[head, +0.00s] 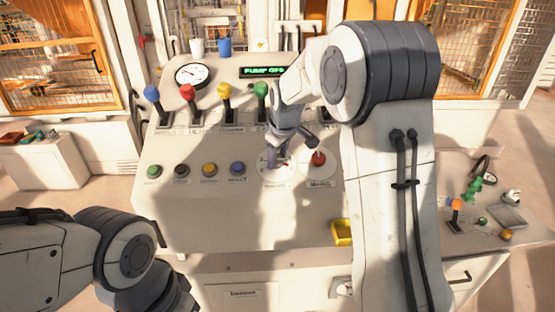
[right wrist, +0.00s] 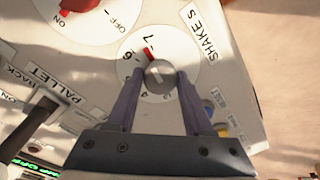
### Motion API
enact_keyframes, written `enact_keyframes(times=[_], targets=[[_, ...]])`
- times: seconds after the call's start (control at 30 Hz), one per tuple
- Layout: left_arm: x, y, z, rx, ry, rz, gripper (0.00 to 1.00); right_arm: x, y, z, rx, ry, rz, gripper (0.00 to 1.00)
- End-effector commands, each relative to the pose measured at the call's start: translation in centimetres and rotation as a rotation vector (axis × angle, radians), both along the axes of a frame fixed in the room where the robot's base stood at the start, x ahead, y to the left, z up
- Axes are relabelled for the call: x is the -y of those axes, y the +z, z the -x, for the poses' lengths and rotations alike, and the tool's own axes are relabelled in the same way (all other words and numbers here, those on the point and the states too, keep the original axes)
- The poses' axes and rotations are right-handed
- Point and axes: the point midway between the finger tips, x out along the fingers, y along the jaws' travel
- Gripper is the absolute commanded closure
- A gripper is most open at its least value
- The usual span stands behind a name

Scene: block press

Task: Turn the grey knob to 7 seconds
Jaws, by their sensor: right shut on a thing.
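The grey knob (right wrist: 160,78) shows in the right wrist view, on a round white dial (right wrist: 140,85) labelled SHAKES. Its red pointer (right wrist: 148,55) sits close to the 7, a little to the side of the 6. My right gripper (right wrist: 159,80) is shut on the knob, one finger on each side. In the head view my right gripper (head: 278,158) reaches down onto the same dial (head: 270,181) and largely hides the knob. Only my left arm's links show at lower left; its gripper is out of view.
A red MAINS knob (head: 318,158) stands just right of the dial. A row of coloured buttons, including a blue one (head: 237,169), lies to the left. Coloured levers, including a green one (head: 261,90), stand behind. A yellow block (head: 342,232) sits at the front.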

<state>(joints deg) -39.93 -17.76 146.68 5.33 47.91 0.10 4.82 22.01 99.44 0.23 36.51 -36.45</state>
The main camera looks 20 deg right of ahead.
Motion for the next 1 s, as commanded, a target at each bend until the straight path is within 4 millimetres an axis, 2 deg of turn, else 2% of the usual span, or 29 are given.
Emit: enact_keyframes(times=[0.4,0.97,1.0], targets=[[0.0,-0.74,0.0,0.0,0.0,0.0,0.5,0.04,-0.02,0.09,0.023,-0.186,-0.08,1.0],[0.0,-0.79,0.0,0.0,0.0,0.0,0.5,0.03,0.0,0.09,0.027,-0.218,-0.095,1.0],[0.0,-0.79,0.0,0.0,0.0,0.0,0.5,0.02,0.01,0.09,0.027,-0.217,-0.094,0.45]])
